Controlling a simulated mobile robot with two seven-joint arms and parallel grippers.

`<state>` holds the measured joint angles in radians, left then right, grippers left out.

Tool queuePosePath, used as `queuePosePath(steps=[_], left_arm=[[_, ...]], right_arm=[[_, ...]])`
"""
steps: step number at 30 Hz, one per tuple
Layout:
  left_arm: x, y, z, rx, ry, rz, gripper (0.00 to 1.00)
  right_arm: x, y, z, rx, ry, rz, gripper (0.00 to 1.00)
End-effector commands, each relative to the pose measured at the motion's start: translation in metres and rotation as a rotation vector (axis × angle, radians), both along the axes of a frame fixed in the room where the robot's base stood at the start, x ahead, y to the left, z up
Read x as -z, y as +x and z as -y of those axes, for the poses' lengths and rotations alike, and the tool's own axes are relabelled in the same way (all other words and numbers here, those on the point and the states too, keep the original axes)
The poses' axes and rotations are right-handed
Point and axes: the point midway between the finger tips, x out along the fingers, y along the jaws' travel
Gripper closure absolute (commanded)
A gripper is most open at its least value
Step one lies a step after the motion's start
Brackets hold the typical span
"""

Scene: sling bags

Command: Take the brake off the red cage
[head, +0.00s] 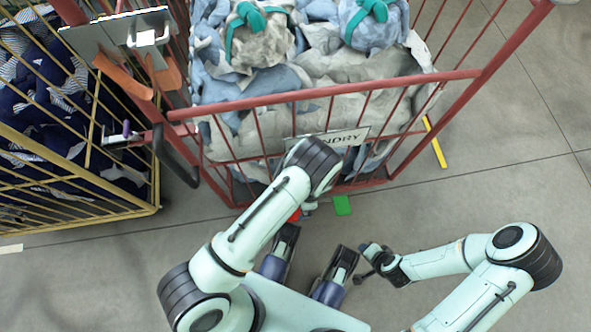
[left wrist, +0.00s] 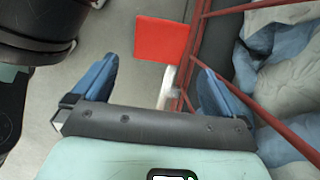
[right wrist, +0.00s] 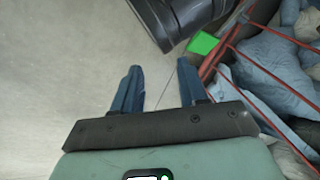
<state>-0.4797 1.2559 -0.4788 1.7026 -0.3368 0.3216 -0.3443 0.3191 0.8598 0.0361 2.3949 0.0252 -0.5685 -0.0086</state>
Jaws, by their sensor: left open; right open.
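The red cage (head: 330,92) stands in the upper middle of the head view, full of grey and blue laundry. Low at its near side are a red pedal (head: 295,215) and a green pedal (head: 342,205). My left wrist partly covers the red pedal there. In the left wrist view the red pedal (left wrist: 163,38) lies ahead of my open left gripper (left wrist: 154,62), beside a pale lever (left wrist: 167,88). My right gripper (head: 364,263) is open and empty, nearer me than the green pedal. In the right wrist view the green pedal (right wrist: 203,43) is ahead and to the right.
A yellow cage (head: 80,222) with dark blue and striped cloth stands at the left. A coupling with a purple tip (head: 126,128) sits between the cages. A yellow strip (head: 435,142) lies on the floor. The floor (head: 510,150) at the right is clear.

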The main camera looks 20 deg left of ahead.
Motion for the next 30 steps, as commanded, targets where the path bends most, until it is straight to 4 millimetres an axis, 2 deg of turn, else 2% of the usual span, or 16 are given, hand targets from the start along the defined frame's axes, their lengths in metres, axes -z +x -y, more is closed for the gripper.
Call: queuePosePath(steps=[1, 3, 9, 30], left_arm=[[-0.014, 0.003, 0.003, 0.001, -0.001, 0.003, 0.0], [-0.025, 0.004, 0.006, 0.0, -0.002, 0.002, 0.0], [-0.045, 0.007, 0.011, 0.0, -0.002, 0.002, 0.0], [-0.048, 0.007, 0.011, 0.0, -0.001, 0.001, 0.0]], right_arm=[[-0.005, -0.005, -0.003, -0.005, 0.006, -0.012, 0.57], [-0.008, -0.011, -0.005, -0.012, 0.013, -0.027, 0.57], [-0.013, -0.019, -0.01, -0.021, 0.025, -0.05, 0.57], [-0.013, -0.021, -0.01, -0.022, 0.027, -0.054, 0.57]])
